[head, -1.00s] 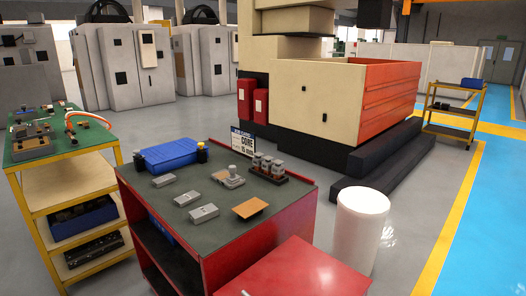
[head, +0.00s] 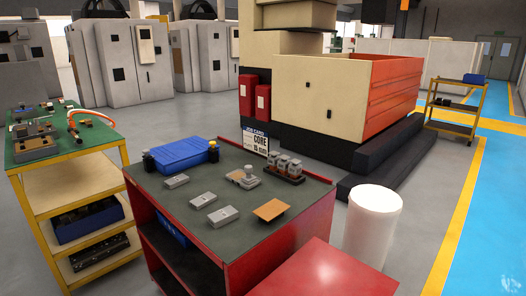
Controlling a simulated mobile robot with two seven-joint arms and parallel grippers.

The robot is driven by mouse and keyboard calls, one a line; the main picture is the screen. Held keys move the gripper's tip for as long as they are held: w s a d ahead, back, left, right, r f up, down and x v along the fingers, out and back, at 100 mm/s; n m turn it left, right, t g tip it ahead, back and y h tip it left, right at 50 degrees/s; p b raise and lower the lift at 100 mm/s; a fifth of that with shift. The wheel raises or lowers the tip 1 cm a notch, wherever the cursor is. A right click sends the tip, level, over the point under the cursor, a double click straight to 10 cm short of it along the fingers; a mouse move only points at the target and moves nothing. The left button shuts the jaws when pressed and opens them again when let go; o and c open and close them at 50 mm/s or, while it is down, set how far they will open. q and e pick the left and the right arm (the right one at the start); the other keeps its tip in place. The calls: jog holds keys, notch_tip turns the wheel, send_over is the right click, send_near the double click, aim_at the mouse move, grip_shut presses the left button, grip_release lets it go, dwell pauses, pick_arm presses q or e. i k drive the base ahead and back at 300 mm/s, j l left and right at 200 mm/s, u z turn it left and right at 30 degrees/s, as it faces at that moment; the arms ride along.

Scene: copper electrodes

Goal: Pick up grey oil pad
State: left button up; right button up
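No item is clearly recognisable as a grey oil pad. Three flat grey blocks lie on the dark green top of the red cart (head: 300,225): one at the back left (head: 176,181), one in the middle (head: 203,200) and one nearer the front (head: 222,216). I cannot tell whether one of them is the pad. A grey piece with a round knob (head: 245,179) lies behind them. Neither gripper is in view.
A copper-coloured plate (head: 270,210), a dark holder with grey cylinders (head: 284,170) and a blue tray (head: 182,155) share the cart top. A red surface (head: 325,272) is in front, a white cylinder (head: 373,228) right, a yellow-framed green-topped cart (head: 85,145) left.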

aim_at(248, 179)
jog(key=j, duration=0.75)
jog(key=i+j, duration=0.4)
jog(key=j, duration=0.25)
jog(key=i, duration=0.25)
